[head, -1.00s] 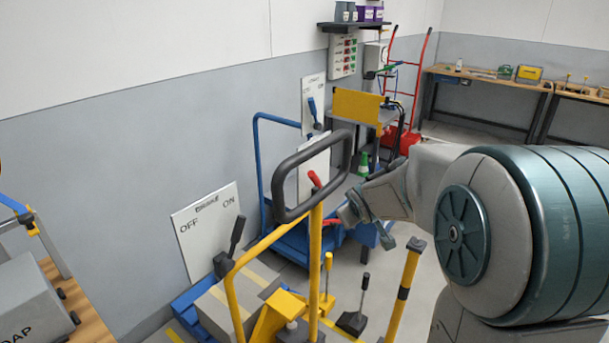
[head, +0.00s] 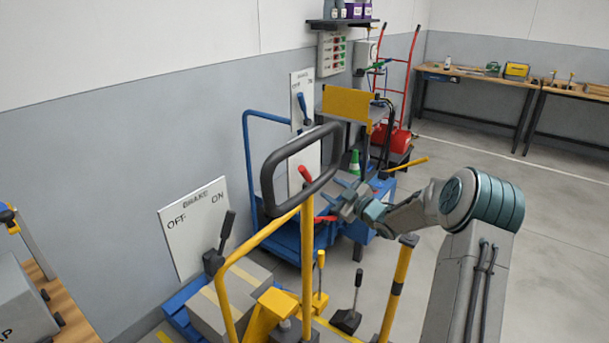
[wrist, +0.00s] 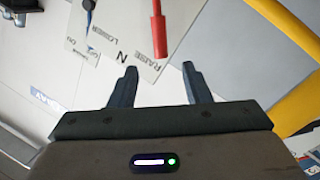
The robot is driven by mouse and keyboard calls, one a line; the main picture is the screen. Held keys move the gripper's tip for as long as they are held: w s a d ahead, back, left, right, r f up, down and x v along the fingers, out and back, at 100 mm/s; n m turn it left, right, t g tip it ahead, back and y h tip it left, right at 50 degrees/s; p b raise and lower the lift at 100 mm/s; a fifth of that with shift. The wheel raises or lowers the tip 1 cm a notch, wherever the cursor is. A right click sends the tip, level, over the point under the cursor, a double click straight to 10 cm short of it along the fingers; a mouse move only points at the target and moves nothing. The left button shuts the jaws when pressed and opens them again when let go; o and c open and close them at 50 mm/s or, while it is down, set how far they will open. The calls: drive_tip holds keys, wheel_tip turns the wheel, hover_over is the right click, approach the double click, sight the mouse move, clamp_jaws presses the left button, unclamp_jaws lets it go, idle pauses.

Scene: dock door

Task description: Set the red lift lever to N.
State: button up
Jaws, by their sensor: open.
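The red lift lever (wrist: 158,35) shows in the wrist view, beyond my fingertips and a little above the gap between them. Its grip end lies beside the word RAISE on a white plate (wrist: 140,25) lettered RAISE, N and LOWER. In the head view a red lever (head: 305,174) shows through the black loop handle, before a white plate (head: 297,160) whose lettering is hidden. My gripper (head: 331,193) is open and empty, pointing left, right of the yellow post. In the wrist view its fingers (wrist: 160,84) are apart and do not touch the lever.
A yellow frame with a black loop handle (head: 268,180) stands close to my gripper; a yellow bar (wrist: 290,30) is at right in the wrist view. A second red piece (head: 325,218) is below my gripper. A BRAKE board (head: 195,225) is left. Open floor lies right.

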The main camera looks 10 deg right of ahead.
sight(307, 174)
drive_tip(key=p+x, duration=0.2)
drive_tip(key=x, duration=1.1)
drive_tip(key=shift+w+a, duration=0.25)
drive_tip(key=shift+w, duration=0.05)
clamp_jaws()
drive_tip(key=shift+d+r, duration=0.1)
